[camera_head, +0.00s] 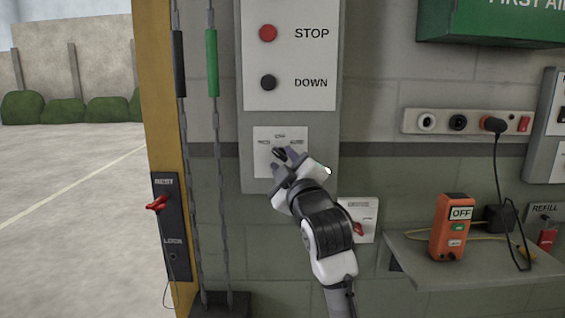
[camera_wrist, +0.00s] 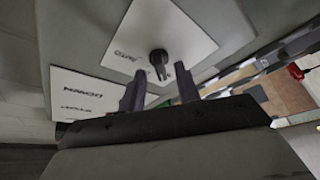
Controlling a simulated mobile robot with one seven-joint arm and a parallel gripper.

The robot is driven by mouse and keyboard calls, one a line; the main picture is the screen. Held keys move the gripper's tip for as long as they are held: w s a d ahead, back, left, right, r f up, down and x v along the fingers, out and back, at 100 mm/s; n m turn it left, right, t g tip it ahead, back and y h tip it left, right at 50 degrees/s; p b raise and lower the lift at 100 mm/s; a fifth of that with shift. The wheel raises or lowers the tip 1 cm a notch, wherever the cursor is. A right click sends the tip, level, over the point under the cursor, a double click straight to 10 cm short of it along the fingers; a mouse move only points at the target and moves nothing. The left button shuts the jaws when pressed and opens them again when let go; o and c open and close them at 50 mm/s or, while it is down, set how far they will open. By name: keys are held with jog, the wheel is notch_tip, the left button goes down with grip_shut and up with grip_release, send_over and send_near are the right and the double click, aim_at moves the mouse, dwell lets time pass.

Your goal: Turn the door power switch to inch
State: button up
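The door power switch is a black rotary knob (camera_wrist: 158,60) on a white plate (camera_head: 262,138) below the STOP and DOWN buttons. In the wrist view the knob's pointer aims toward my gripper, and AUTO is legible on the plate; the other labels are too small to read surely. My gripper (camera_head: 283,160) is in front of the plate and covers its lower right part in the head view. In the wrist view my gripper (camera_wrist: 161,84) is open, with one finger on each side of the knob's line. I cannot tell whether the fingers touch the knob.
The red STOP button (camera_head: 267,33) and black DOWN button (camera_head: 268,82) sit above. Chains (camera_head: 213,150) hang to the left. A small plate with a red switch (camera_head: 358,229) is at the lower right. An orange device marked OFF (camera_head: 451,226) stands on a shelf (camera_head: 480,268).

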jog(key=b+v, duration=0.3)
jog(key=v, duration=0.9)
